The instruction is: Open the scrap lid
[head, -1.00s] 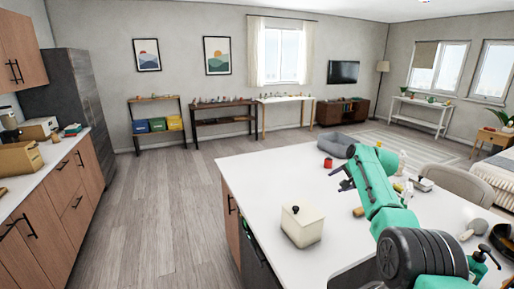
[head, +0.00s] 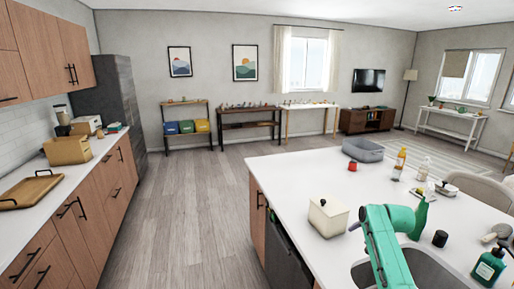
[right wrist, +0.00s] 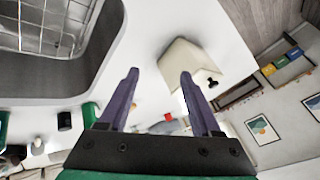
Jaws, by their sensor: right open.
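A cream scrap container (head: 327,222) stands on the white island top. Its cream lid (head: 332,207) is on it, with a small black knob (head: 323,202) on top. The container (right wrist: 187,66) also shows in the right wrist view, beyond the fingertips, with the black knob (right wrist: 212,84) at its right. My right gripper (right wrist: 159,72) is open, with nothing between its purple fingers. In the head view its dark fingertips (head: 356,227) show just right of the container; I cannot tell the exact gap. My left gripper is not in view.
A sink (head: 425,268) lies in the island, right of and nearer than the container. A green soap bottle (head: 488,267), a green spray bottle (head: 420,217) and a dark jar (head: 440,238) stand around it. A grey tub (head: 362,150) and red jar (head: 352,165) stand farther back.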

